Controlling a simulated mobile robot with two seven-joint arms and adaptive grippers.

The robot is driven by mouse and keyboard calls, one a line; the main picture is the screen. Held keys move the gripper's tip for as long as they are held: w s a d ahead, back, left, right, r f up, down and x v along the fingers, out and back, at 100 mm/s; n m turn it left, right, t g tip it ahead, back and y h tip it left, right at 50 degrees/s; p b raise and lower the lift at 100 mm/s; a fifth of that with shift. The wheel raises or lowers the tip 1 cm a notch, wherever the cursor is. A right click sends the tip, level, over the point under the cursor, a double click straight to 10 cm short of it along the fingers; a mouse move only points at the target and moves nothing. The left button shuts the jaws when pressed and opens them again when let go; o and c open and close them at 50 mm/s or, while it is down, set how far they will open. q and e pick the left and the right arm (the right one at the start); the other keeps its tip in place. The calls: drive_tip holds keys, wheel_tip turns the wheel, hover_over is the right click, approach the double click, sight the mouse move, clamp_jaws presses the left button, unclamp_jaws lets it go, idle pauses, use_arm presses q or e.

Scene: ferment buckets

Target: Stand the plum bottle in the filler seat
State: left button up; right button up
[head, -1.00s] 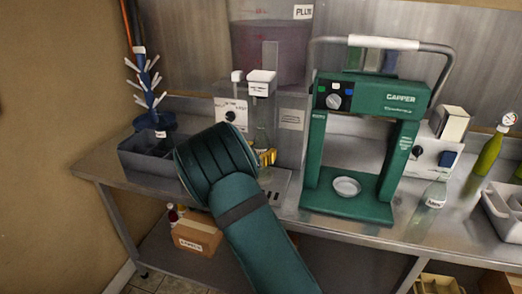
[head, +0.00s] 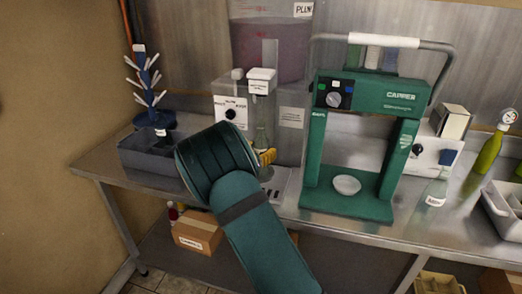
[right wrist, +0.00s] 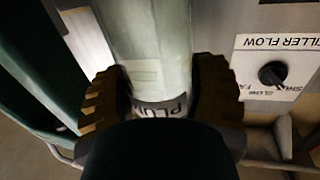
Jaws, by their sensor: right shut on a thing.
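The plum bottle, clear pale glass, is in my right gripper (head: 267,157), below the filler's white nozzle head (head: 262,80) in the head view. Its glass (head: 261,128) shows above the fingers and looks near upright. In the right wrist view the ribbed fingers (right wrist: 160,98) close on both sides of the bottle (right wrist: 148,45), and its label reads "PLU". The filler (head: 231,112) has a flow knob. My arm and fingers hide much of the bottle's lower part and the filler seat, so I cannot tell whether the base touches the seat. My left gripper is not in view.
The green capper (head: 349,205) stands close right of the filler. A dark grey crate (head: 146,157) and a blue bottle tree (head: 150,95) are at left. A clear bottle (head: 437,187) and a green bottle (head: 488,153) stand at right. A purple-filled bucket (head: 270,45) is behind.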

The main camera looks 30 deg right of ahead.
idle(0.3)
drive_tip(key=o, duration=1.4)
drive_tip(key=shift+f, duration=0.1)
drive_tip(key=shift+a, duration=0.1)
drive_tip(key=v, duration=1.2)
